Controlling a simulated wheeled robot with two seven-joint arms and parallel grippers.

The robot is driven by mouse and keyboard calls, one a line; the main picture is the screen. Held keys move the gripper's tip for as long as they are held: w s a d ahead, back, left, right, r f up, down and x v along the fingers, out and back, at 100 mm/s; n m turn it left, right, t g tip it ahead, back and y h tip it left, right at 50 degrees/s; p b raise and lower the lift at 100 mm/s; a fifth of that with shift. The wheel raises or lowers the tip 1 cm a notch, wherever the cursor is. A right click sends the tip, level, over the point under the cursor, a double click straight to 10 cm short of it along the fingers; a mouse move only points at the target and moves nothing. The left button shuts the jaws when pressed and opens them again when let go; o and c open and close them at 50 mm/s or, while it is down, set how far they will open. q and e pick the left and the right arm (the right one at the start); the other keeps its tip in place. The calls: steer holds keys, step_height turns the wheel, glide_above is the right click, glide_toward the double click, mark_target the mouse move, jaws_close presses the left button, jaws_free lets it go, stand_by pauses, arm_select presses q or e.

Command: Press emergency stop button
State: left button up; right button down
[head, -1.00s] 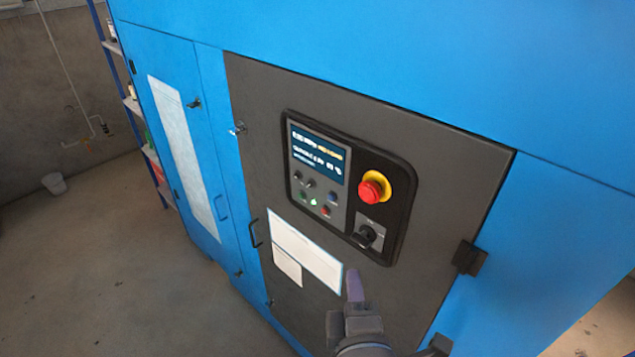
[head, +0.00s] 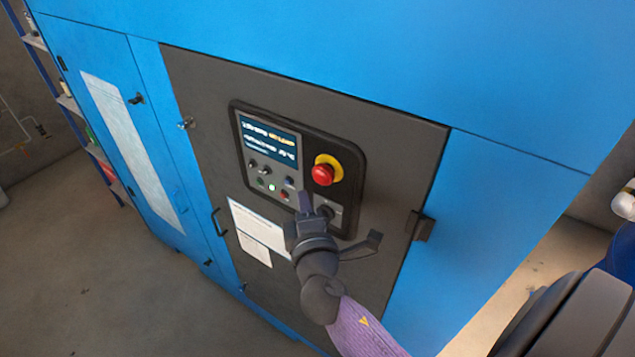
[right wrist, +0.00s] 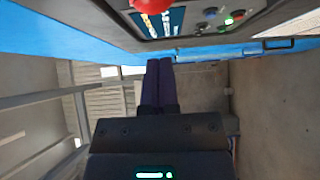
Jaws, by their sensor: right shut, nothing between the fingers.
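The emergency stop button (head: 323,174) is a red mushroom head on a yellow ring, at the right of the black control panel (head: 345,206) on the cabinet's grey door. It also shows at the top edge of the right wrist view (right wrist: 151,5), partly cut off. My right gripper (head: 306,202) is shut and empty, in front of the lower part of the panel, below and slightly left of the button in the head view. In the right wrist view its closed fingers (right wrist: 158,82) appear apart from the button. My left gripper is not in view.
The panel has a lit screen (head: 270,140), several small buttons and a rotary switch (head: 326,211) partly hidden by my gripper. White sheets (head: 258,228) are on the door. A black latch (head: 423,226) sticks out at the door's right side. Open floor lies left.

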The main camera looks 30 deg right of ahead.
mark_target(321, 179)
steer(key=d, duration=0.1)
steer(key=w+d, duration=0.1)
steer(key=d, duration=0.1)
steer(key=shift+w+d+p, duration=0.2)
steer(key=shift+d+p, duration=0.1)
steer(key=shift+w+d, duration=0.25)
steer(key=shift+d, duration=0.45)
steer(key=shift+r, duration=0.15)
